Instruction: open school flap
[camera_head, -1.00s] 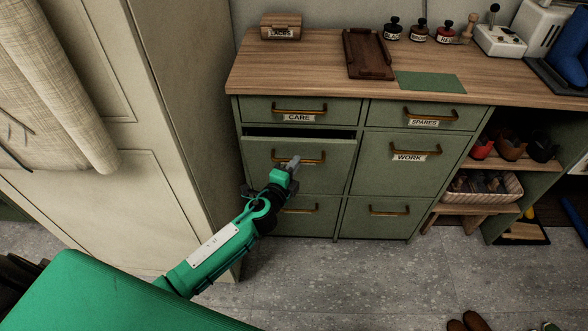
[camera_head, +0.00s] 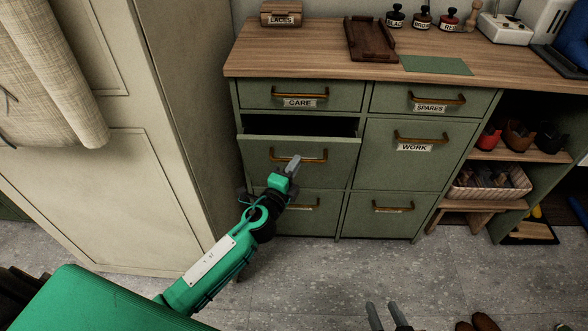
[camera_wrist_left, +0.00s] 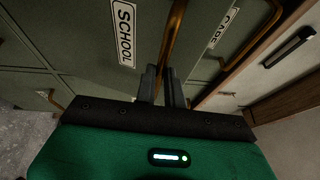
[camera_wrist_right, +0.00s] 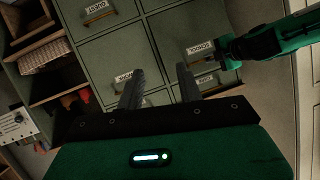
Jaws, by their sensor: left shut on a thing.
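The green school flap (camera_head: 255,162) is tilted out at its top in the left column of the cabinet, with a dark gap above it. Its SCHOOL label (camera_wrist_left: 124,33) reads in the left wrist view; my gripper covers it in the head view. My left gripper (camera_head: 293,165) is shut on the flap's brass handle (camera_head: 310,151); the handle (camera_wrist_left: 173,45) runs between the fingers in the left wrist view. My right gripper (camera_head: 387,314) is open and empty in front of the cabinet, low in the head view; its spread fingers show in the right wrist view (camera_wrist_right: 160,82).
The CARE drawer (camera_head: 256,95) above and the WORK flap (camera_head: 420,165) beside are shut. A tall cream cabinet (camera_head: 185,120) stands close on the left. Open shelves with a basket (camera_head: 490,183) are on the right. Shoes (camera_head: 478,323) lie on the floor.

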